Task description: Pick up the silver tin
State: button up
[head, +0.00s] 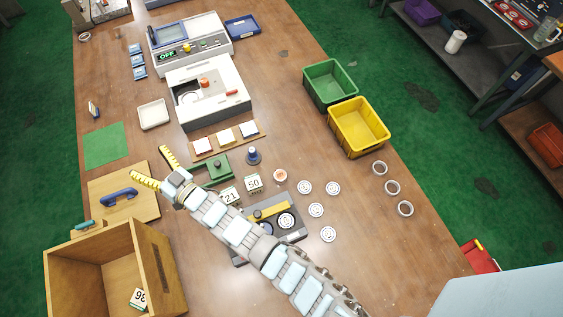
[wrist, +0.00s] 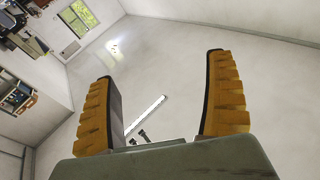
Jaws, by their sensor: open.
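My gripper (head: 154,166) is open and empty over the left part of the table, its yellow fingers spread. No silver tin can be made out for certain. Small round pale pieces, such as one disc (head: 305,187), lie right of the arm, away from the gripper. One piece is orange-centred (head: 280,175). More round pieces sit in a dark grey tray (head: 296,205), partly hidden by my arm.
A green bin (head: 330,84) and a yellow bin (head: 358,127) stand at right, with silver rings (head: 392,187) nearby. An open wooden box (head: 92,275) stands front left. A blue handle (head: 119,197) is below the gripper. White machines (head: 208,92) stand behind.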

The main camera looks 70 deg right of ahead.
jog(key=d+f+m+g+b, duration=0.25)
jog(key=d+f+g, duration=0.35)
jog(key=d+f, duration=0.55)
jog(key=m+g+y+b, duration=0.5)
jog(key=m+g+b, duration=0.15)
jog(key=g, duration=0.75)
send_over(280, 175)
jog(key=d+p, duration=0.1)
notch_tip(280, 175, down, 5)
jog(key=shift+m, duration=0.3)
jog(key=f, duration=0.7)
jog(key=f+b, duration=0.1)
jog(key=f, duration=0.3)
jog(key=shift+s+f, duration=0.25)
jog(key=shift+s, duration=0.05)
jog(key=shift+w+a+f, duration=0.1)
jog(key=shift+a+f, duration=0.05)
jog(key=shift+f, duration=0.55)
jog(key=shift+w+a+f, duration=0.1)
jog(key=shift+a+f, duration=0.05)
jog(key=shift+f, duration=0.6)
jog(key=shift+w+a+f, duration=0.1)
jog(key=shift+a+f, duration=0.05)
jog(key=shift+f, duration=1)
jog(key=c, duration=1.3)
